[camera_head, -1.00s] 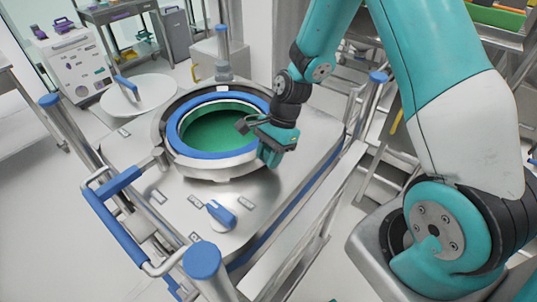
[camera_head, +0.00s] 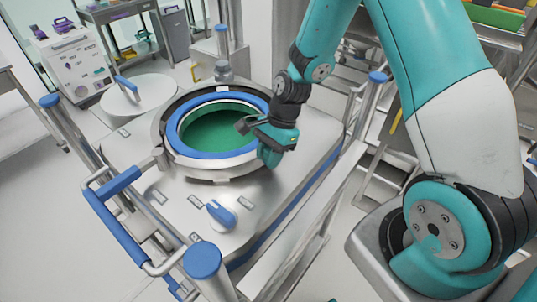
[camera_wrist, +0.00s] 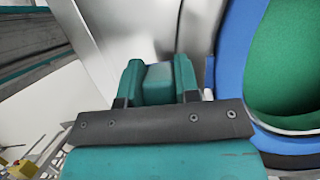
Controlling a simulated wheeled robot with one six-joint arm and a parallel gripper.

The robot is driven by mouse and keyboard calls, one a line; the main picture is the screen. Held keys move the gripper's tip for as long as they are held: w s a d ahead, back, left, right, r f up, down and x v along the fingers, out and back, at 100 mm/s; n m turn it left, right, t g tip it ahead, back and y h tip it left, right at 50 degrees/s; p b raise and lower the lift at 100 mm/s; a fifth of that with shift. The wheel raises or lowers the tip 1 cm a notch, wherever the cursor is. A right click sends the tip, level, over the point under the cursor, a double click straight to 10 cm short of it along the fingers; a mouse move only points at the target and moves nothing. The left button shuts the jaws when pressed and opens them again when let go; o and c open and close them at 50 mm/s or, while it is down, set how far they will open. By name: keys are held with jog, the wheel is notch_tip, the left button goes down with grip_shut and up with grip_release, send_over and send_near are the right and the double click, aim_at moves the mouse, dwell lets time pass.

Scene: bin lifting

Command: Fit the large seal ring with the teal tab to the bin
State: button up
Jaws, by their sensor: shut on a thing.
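The large blue seal ring (camera_head: 213,155) lies at the bin's round opening, inside the metal collar (camera_head: 185,165) in the head view. I cannot tell whether it is fully seated. Its blue band (camera_wrist: 228,50) shows on the right in the wrist view. My gripper (camera_head: 267,154) is at the collar's right side, pointing down. In the wrist view its teal fingers (camera_wrist: 158,80) are shut on a teal piece (camera_wrist: 158,72), which appears to be the ring's tab. The join between tab and ring is hidden. The bin (camera_head: 170,205) has a green interior (camera_head: 210,130).
A blue-handled knob (camera_head: 221,212) stands on the bin top in front of the opening. Rails with blue caps (camera_head: 203,260) surround the bin. A round lid with a blue handle (camera_head: 137,98) is behind left. A metal post (camera_head: 223,70) stands behind the collar.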

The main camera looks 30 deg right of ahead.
dwell(0.3)
jog(key=o, duration=1.1)
jog(key=shift+c, duration=0.2)
jog(key=b+v, duration=0.2)
jog(key=v, duration=1.5)
jog(key=shift+r, duration=0.15)
jog(key=shift+d, duration=0.1)
jog(key=s+a+n+b, duration=0.2)
jog(key=s+a+n, duration=0.6)
jog(key=s+n, duration=0.2)
jog(key=s+a+r+n+t+b, duration=0.1)
jog(key=s+a+n+b, duration=0.1)
jog(key=s+a+n, duration=0.5)
jog(key=s+n, duration=0.3)
jog(key=n, duration=0.2)
jog(key=shift+s+a+r, duration=0.25)
jog(key=shift+s+a, duration=0.05)
jog(key=shift+a, duration=0.1)
